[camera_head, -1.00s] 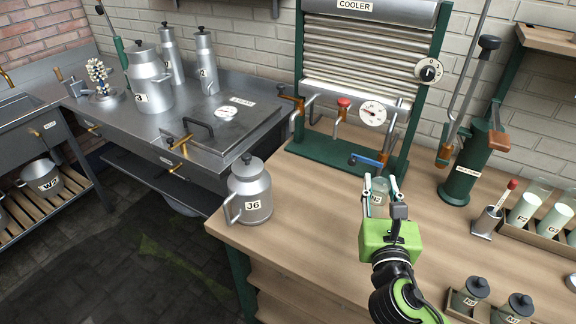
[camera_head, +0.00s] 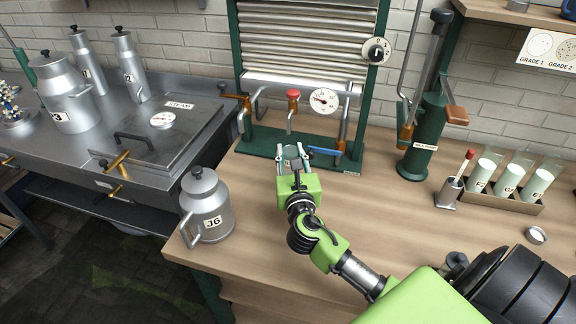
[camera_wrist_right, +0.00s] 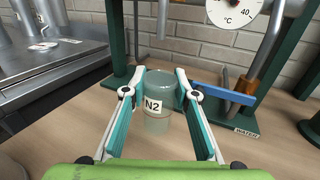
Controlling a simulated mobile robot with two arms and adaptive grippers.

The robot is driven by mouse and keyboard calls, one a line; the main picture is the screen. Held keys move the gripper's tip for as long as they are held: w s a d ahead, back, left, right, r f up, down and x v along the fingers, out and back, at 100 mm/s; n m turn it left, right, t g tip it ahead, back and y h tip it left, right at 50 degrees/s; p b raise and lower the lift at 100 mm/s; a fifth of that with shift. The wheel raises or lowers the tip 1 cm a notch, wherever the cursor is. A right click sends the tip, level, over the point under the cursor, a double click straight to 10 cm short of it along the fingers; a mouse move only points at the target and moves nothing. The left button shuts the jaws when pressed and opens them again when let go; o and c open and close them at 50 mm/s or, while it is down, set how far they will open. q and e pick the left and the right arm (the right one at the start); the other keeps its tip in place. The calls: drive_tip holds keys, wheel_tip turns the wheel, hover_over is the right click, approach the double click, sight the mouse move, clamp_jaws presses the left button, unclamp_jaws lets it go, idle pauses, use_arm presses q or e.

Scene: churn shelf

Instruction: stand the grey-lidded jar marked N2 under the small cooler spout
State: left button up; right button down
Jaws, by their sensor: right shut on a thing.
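The jar marked N2 (camera_wrist_right: 153,105) is a clear, greenish glass jar, upright between my right gripper's fingers. I make out no grey lid on it. My right gripper (camera_wrist_right: 160,97) is shut on it from both sides. In the head view the right gripper (camera_head: 293,160) holds the jar (camera_head: 291,152) at the front of the cooler's green base; I cannot tell whether it touches down. The cooler (camera_head: 305,45) has a thin middle spout under a red knob (camera_head: 293,94), just behind and above the jar. That spout (camera_wrist_right: 162,20) also shows in the wrist view. My left gripper is out of view.
A blue-handled water tap (camera_head: 325,152) is close right of the jar. A J6 can (camera_head: 207,205) stands at the counter's left edge. A green pump (camera_head: 425,135), a rack of tubes (camera_head: 515,200) and a small round dish (camera_head: 537,235) are right. The counter's middle is clear.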

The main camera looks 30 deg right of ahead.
sight(288, 164)
drive_tip(key=shift+w+d+f, duration=0.2)
drive_tip(key=shift+w+f, duration=0.4)
drive_tip(key=shift+f, duration=0.1)
drive_tip(key=f, duration=0.2)
drive_tip(key=f+b, duration=0.1)
drive_tip(key=shift+w+d+f, duration=0.1)
drive_tip(key=shift+w, duration=0.2)
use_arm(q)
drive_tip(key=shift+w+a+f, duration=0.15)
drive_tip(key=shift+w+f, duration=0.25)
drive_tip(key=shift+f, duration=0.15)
use_arm(e)
drive_tip(key=shift+f, duration=0.3)
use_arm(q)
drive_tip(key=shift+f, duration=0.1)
use_arm(e)
drive_tip(key=shift+f, duration=0.1)
drive_tip(key=c, duration=1.6)
unclamp_jaws()
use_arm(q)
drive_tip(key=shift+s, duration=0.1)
